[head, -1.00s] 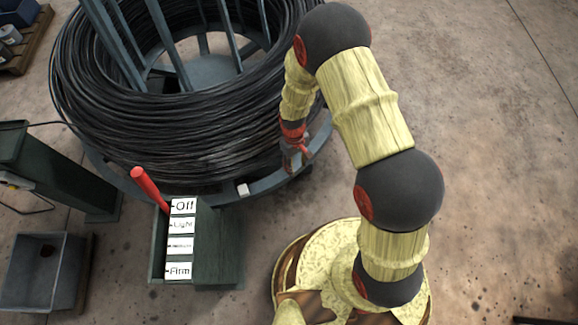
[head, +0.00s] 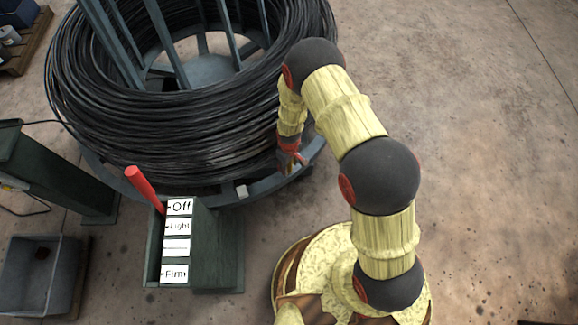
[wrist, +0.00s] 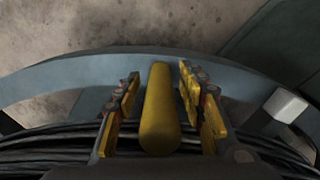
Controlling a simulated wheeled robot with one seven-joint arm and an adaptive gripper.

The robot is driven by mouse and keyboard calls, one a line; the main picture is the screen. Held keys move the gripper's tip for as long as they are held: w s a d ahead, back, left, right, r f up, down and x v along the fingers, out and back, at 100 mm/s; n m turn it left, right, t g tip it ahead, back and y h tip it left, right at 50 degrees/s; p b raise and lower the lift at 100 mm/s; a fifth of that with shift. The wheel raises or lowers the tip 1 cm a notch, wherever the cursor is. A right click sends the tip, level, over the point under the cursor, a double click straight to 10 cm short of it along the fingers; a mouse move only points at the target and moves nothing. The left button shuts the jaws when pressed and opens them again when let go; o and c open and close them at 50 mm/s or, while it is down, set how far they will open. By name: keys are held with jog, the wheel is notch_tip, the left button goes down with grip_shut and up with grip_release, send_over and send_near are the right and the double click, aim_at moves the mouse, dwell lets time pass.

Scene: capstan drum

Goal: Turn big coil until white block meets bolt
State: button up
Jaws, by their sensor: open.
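The big coil (head: 120,125) of black wire lies on a round blue-grey drum with a flat rim (head: 215,197). A small white block (head: 241,191) sits on the near rim; it also shows at the right in the wrist view (wrist: 287,104). My gripper (head: 292,166) is over the rim, right of the block. In the wrist view my gripper (wrist: 160,95) is open, its yellow-padded fingers on either side of a yellow post (wrist: 160,112), with gaps at both sides. I cannot make out the bolt in either view.
A dark green box (head: 218,250) with labels Off, Light, one unreadable and Firm stands in front of the drum. Its red lever (head: 143,187) leans left near Off. A grey bin (head: 35,275) and a green stand (head: 65,175) are at left. Right floor is clear.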

jog(key=shift+c, duration=1.4)
jog(key=c, duration=0.8)
